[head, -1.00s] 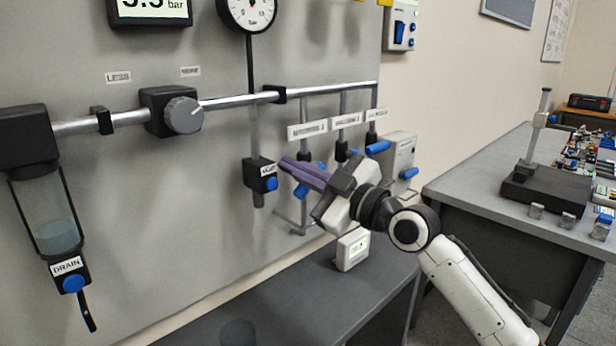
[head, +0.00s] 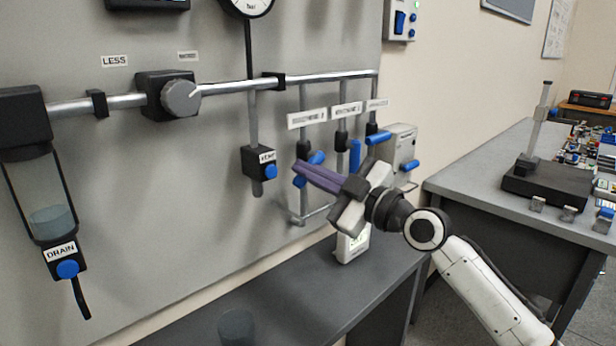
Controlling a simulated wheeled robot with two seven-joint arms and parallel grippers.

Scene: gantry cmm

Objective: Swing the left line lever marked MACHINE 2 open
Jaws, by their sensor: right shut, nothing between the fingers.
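Three thin vertical lines drop from the pipe, each with a label and a blue lever. The left line's label (head: 307,118) is too small to read surely. Its blue lever (head: 317,158) slants up to the right and is partly hidden behind my right gripper's fingers. The middle lever (head: 355,155) hangs upright along its line. The right lever (head: 378,138) lies nearly level. My right gripper (head: 297,174) is shut and empty, its purple fingers pointing left across the left lever. I cannot tell whether they touch it. My left gripper is not in view.
A blue-buttoned vent valve (head: 259,163) hangs left of the lines. A grey knob (head: 181,98) and a drain bowl (head: 52,220) are farther left. A small display box (head: 352,245) stands on the dark bench (head: 290,285) below.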

